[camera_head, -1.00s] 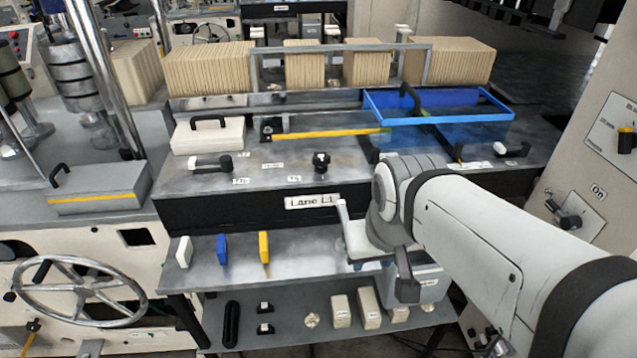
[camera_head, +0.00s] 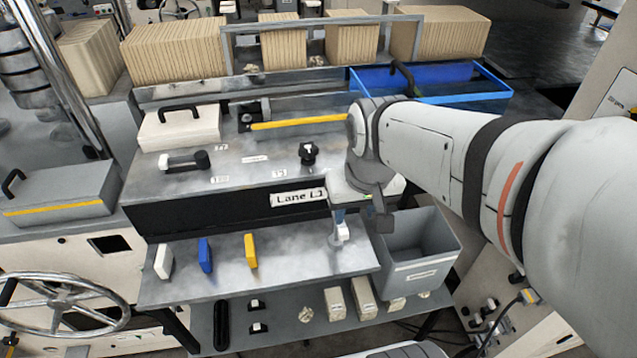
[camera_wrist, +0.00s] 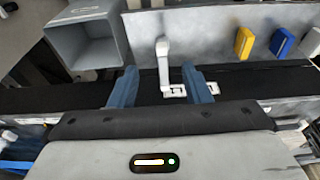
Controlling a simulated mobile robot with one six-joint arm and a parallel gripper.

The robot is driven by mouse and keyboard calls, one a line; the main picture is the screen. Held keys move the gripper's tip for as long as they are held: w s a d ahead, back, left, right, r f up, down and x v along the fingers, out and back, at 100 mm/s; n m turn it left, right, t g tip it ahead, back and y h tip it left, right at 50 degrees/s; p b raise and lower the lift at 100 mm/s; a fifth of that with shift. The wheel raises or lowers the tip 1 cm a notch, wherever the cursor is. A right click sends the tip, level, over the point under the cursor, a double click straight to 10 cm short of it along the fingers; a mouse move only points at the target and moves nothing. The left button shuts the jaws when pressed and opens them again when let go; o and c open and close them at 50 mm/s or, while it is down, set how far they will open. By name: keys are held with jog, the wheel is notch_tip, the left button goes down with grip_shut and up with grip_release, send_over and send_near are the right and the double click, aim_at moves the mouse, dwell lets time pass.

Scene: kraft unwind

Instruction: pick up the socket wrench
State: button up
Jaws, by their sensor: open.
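A pale, slim tool with a thicker end, which looks like the socket wrench (camera_wrist: 162,58), is at the grey lower shelf in the wrist view. It lies between the grey bin and the yellow block. My gripper (camera_wrist: 163,88) is open, with its blue fingers apart on either side of the tool's line; nothing is held. In the head view my gripper (camera_head: 340,220) is above the shelf's right part, and the pale tool (camera_head: 343,235) shows just below it. My wrist hides part of that spot, and I cannot tell whether a finger touches the tool.
A grey bin (camera_head: 420,262) stands right of the shelf (camera_head: 300,267). White (camera_head: 163,261), blue (camera_head: 205,254) and yellow (camera_head: 251,250) blocks stand left on it. The black Lane L1 front (camera_head: 230,207) rises behind. A blue tray (camera_head: 455,98) is on the machine top.

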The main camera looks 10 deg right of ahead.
jog(key=w+f+g, duration=0.1)
jog(key=w+f, duration=0.1)
jog(key=w, duration=0.1)
jog(key=w+f+b, duration=0.1)
jog(key=w+f, duration=0.2)
jog(key=w, duration=0.1)
jog(key=w+f+g, duration=0.1)
jog(key=w+f, duration=0.2)
jog(key=shift+w+a+f+g, duration=0.2)
jog(key=shift+f+g, duration=0.05)
jog(key=shift+g, duration=0.05)
jog(key=shift+w+f, duration=0.1)
jog(key=shift+f, duration=0.2)
jog(key=p, duration=0.1)
send_over(336, 239)
jog(key=f, duration=0.7)
jog(key=shift+w+d+f, duration=0.1)
jog(key=shift+w+f, duration=0.15)
jog(key=shift+w, duration=0.05)
jog(key=shift+c, duration=0.4)
grip_shut()
